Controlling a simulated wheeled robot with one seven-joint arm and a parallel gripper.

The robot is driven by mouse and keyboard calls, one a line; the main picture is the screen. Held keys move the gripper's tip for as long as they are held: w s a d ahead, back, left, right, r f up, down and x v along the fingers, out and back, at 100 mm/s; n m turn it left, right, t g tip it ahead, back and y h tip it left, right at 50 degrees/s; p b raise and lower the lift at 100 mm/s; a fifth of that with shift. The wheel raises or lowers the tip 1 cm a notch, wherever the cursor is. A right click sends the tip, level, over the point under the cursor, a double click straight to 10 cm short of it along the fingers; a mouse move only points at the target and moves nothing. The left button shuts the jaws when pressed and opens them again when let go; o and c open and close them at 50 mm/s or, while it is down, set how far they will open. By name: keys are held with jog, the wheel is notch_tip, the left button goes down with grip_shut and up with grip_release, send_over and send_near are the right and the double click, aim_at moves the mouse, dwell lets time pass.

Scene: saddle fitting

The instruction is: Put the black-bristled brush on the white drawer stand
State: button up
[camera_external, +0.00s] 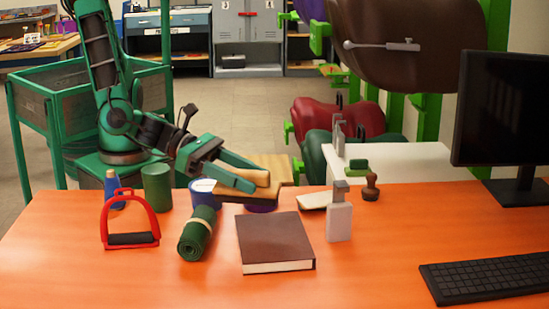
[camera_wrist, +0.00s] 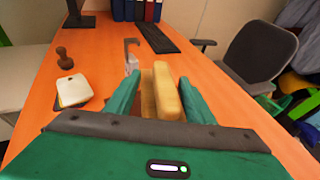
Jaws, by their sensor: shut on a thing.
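My gripper (camera_external: 244,180) is low over the back edge of the orange table, its green fingers shut on a wooden-backed brush (camera_external: 262,177). In the wrist view the pale wooden brush (camera_wrist: 164,92) stands between both fingers. Its bristles are hard to make out, so I cannot tell their colour. The white drawer stand (camera_external: 420,164) is behind the table, right of my gripper and apart from it. Its white top also shows at the left edge of the wrist view (camera_wrist: 18,92).
A white pad (camera_external: 314,201) and wooden stamp (camera_external: 370,188) lie near the stand.

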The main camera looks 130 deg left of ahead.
jog(key=s+d+n+y, duration=0.1)
jog(key=d+n, duration=0.1)
jog(key=d, duration=1.2)
jog(key=n+g+y, duration=0.1)
jog(key=g+y, duration=0.1)
send_over(147, 272)
jog(key=shift+f, duration=5.4)
jog(key=o, duration=1.3)
jog(key=shift+f, duration=0.1)
jog(key=shift+c, duration=0.2)
